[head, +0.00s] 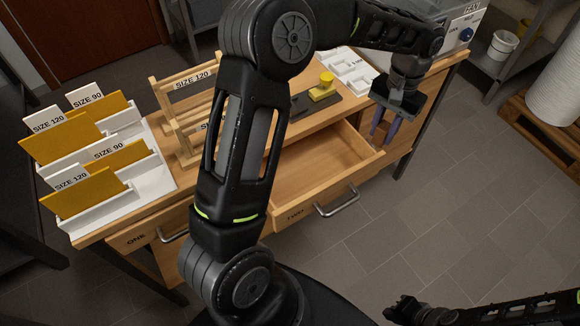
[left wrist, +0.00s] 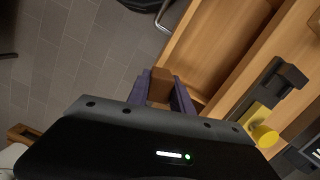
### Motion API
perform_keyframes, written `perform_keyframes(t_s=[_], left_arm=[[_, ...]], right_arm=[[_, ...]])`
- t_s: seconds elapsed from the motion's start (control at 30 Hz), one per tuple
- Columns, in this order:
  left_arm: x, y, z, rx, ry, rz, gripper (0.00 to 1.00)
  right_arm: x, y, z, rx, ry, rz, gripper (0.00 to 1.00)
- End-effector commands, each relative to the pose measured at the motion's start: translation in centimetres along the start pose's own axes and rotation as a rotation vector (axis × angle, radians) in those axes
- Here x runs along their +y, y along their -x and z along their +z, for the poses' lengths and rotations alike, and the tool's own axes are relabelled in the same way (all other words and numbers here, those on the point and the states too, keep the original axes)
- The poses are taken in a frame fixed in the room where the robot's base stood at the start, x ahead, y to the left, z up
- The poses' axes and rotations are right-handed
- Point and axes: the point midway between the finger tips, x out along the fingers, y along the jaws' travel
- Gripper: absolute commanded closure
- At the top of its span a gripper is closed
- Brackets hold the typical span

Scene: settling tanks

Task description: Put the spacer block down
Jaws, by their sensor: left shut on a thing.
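My left gripper (head: 384,126) is shut on a brown spacer block (left wrist: 161,84), which shows between its two purple fingers in the left wrist view (left wrist: 165,92). In the head view the fingers point down near the right corner of the open drawer (head: 340,188), and the block is hard to make out there. The fingers look higher than the drawer wall. The part of the drawer inside that shows looks empty. My right gripper (head: 402,311) is low at the bottom of the head view, far from the block, and its fingers are not clear.
The wooden bench (head: 150,212) carries white holders with yellow sheets (head: 98,190) at left and wooden racks (head: 186,88). A dark fixture (head: 300,106) with a yellow knobbed piece (head: 323,88) and white trays (head: 352,72) stand behind the drawer. The floor at right is clear.

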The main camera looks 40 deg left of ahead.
Motion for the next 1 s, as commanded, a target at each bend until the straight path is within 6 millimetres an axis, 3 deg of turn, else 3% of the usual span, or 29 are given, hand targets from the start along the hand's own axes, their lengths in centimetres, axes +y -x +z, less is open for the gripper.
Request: perform_keyframes(t_s=[0.3, 0.47, 0.67, 1.0], left_arm=[[-0.2, 0.0, 0.0, 0.001, -0.015, -0.002, 1.00], [-1.4, 0.1, 0.4, 0.002, -0.130, -0.017, 1.00], [-4.9, 0.7, 1.7, 0.004, -0.490, -0.062, 1.00], [-12.2, 1.7, 6.8, 0.002, -1.371, -0.173, 1.00]], right_arm=[[0.1, -0.1, -0.1, 0.001, -0.001, 0.000, 1.00], [0.4, -1.0, 0.0, 0.001, 0.000, 0.000, 1.00], [1.2, -3.2, -0.1, 0.002, 0.000, 0.000, 1.00], [3.0, -7.6, -0.1, 0.005, 0.002, 0.000, 1.00]])
